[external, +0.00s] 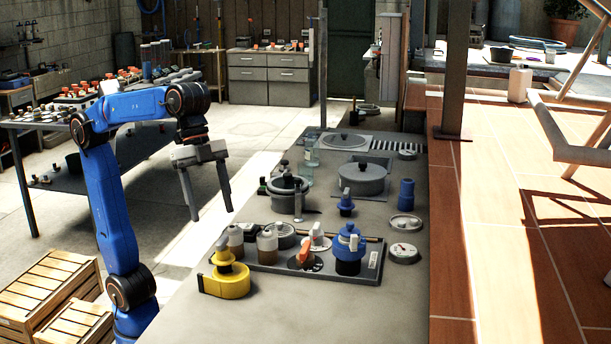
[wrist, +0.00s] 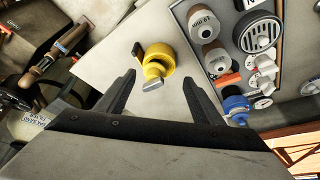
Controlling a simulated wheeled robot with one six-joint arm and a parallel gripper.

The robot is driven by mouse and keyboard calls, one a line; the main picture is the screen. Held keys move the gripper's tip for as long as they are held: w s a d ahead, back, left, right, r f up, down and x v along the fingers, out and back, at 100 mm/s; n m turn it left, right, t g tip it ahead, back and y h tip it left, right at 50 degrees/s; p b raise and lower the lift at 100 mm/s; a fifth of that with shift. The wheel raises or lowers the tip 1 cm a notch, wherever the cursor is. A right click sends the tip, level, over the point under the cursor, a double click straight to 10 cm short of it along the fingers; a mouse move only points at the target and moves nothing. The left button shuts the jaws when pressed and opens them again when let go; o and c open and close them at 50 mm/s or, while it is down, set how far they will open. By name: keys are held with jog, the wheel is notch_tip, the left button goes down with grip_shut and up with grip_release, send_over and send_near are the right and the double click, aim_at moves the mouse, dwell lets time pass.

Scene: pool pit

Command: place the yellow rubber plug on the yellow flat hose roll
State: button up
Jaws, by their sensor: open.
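The yellow flat hose roll (external: 232,287) lies at the near left edge of the grey counter; in the wrist view the roll (wrist: 160,50) shows ahead of the fingers. The yellow rubber plug (external: 222,257) appears to sit upright on top of the roll, its upper part rising above it. In the wrist view the plug (wrist: 153,70) overlaps the roll, with a grey tab at its end. My gripper (external: 212,213) is open and empty, up and to the left of the plug, apart from it. In the wrist view its two fingers (wrist: 158,76) are spread wide.
A grey panel (external: 374,261) with bottles, knobs and a blue valve (external: 348,262) stands right beside the roll. Pots (external: 288,203), gauges (external: 403,253) and a blue fitting (external: 406,194) stand farther back. Wooden crates (external: 45,283) are at lower left. The near counter is clear.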

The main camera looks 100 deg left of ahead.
jog(key=s+a+f+n+y, duration=0.1)
jog(key=s+a+f+n, duration=0.1)
jog(key=s+a+f, duration=0.5)
jog(key=s+a+f+n+t+y, duration=0.1)
jog(key=s+a+f+n, duration=0.2)
jog(key=s+a+f, duration=0.4)
jog(key=s+a+f+n+y, duration=0.1)
jog(key=s+a+f+n, duration=0.2)
jog(key=f, duration=1.4)
jog(key=s+a, duration=0.4)
jog(key=s, duration=0.1)
jog(key=shift+s+a+f+t, duration=0.25)
jog(key=shift+s+t, duration=0.05)
jog(key=shift+s, duration=0.1)
